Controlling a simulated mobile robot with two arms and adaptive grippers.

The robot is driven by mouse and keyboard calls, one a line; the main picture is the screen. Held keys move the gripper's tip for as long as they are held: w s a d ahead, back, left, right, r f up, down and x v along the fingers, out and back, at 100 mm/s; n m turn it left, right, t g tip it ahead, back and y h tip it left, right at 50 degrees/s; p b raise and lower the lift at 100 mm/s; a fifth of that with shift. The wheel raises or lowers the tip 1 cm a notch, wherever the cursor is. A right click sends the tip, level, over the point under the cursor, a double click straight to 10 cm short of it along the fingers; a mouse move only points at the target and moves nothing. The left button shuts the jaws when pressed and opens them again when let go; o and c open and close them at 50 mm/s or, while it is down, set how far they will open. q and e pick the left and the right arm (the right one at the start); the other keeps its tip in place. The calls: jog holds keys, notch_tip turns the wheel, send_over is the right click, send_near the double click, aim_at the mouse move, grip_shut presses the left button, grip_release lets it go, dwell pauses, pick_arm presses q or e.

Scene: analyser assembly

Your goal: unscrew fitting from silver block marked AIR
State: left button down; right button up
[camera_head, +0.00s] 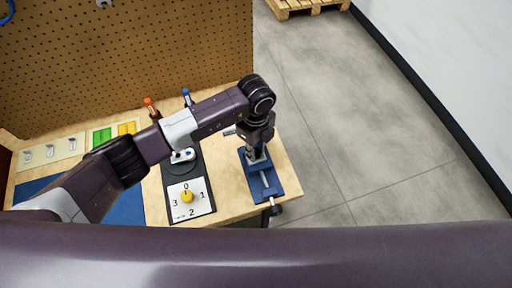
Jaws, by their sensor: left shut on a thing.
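My left gripper (257,148) points down over the blue vise (268,187) at the right end of the workbench. It is shut on a small part at the vise's jaws, which I take to be the fitting; the fingers hide most of it. A greyish block, apparently the silver block (258,158), sits at the vise under the fingers. Its AIR marking cannot be read from here. My right gripper is not in view.
A dark panel with a white dial plate (196,207) and yellow knob (187,196) lies left of the vise. Orange (149,106) and blue (187,97) handles stand behind my arm. A pegboard (130,60) rises at the back. Open floor lies right of the bench (287,160).

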pick_arm(q)
jog(key=shift+s+a+f, duration=0.1)
jog(key=shift+s+f, duration=0.05)
jog(key=shift+s, duration=0.05)
jog(key=shift+n+p, duration=0.65)
jog(key=shift+n, duration=1.45)
